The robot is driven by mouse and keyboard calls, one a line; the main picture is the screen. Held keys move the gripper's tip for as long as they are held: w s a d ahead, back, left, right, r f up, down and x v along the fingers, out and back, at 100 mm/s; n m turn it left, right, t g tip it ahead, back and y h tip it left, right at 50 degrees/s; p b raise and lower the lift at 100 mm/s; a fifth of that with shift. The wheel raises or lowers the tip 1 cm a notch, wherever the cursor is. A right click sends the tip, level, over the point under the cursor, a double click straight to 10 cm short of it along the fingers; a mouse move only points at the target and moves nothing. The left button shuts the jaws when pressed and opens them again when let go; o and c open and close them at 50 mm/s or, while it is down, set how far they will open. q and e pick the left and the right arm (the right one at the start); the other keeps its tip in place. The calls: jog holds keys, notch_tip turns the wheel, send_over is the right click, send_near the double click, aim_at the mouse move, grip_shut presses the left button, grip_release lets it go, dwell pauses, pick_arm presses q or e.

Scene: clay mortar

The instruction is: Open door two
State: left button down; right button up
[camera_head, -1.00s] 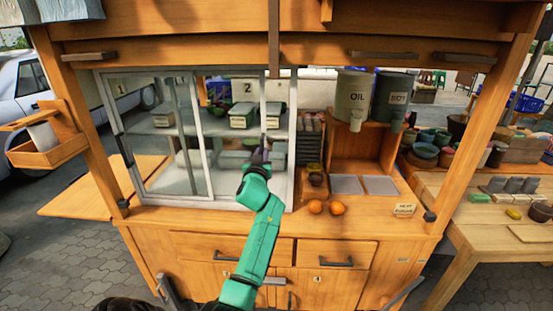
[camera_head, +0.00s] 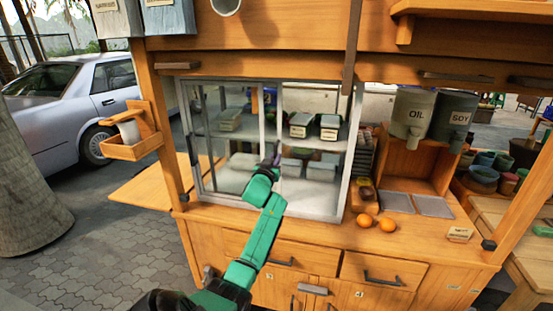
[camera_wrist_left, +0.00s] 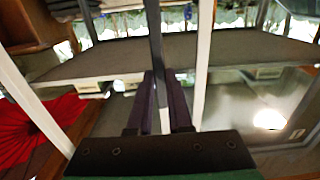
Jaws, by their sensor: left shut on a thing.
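A glass cabinet with white-framed sliding doors (camera_head: 274,130) stands on the wooden cart counter. My left gripper (camera_head: 272,160) is at the upright bars near the middle of the cabinet. In the left wrist view its dark fingers (camera_wrist_left: 161,105) are shut on a thin dark upright handle (camera_wrist_left: 156,50), beside a white door frame (camera_wrist_left: 203,65). Door two is slid leftward, and the right part of the cabinet looks uncovered, with lidded containers (camera_head: 302,125) showing clearly on its shelf. The number labels cannot be read now. My right gripper is out of view.
Right of the cabinet are OIL (camera_head: 411,118) and SOY (camera_head: 452,120) dispensers on a wooden stand, two grey trays and two oranges (camera_head: 376,222) on the counter. Drawers with dark handles are below. A wooden box (camera_head: 131,145) hangs on the left post.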

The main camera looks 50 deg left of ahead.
pick_arm(q)
jog(key=shift+f, duration=0.15)
jog(key=c, duration=1)
grip_release()
jog(key=shift+o, duration=0.8)
jog(key=shift+w+a, duration=0.1)
jog(key=b+v, duration=0.2)
jog(key=v, duration=1.2)
jog(key=shift+s+d, duration=0.2)
jog(key=shift+s, duration=0.05)
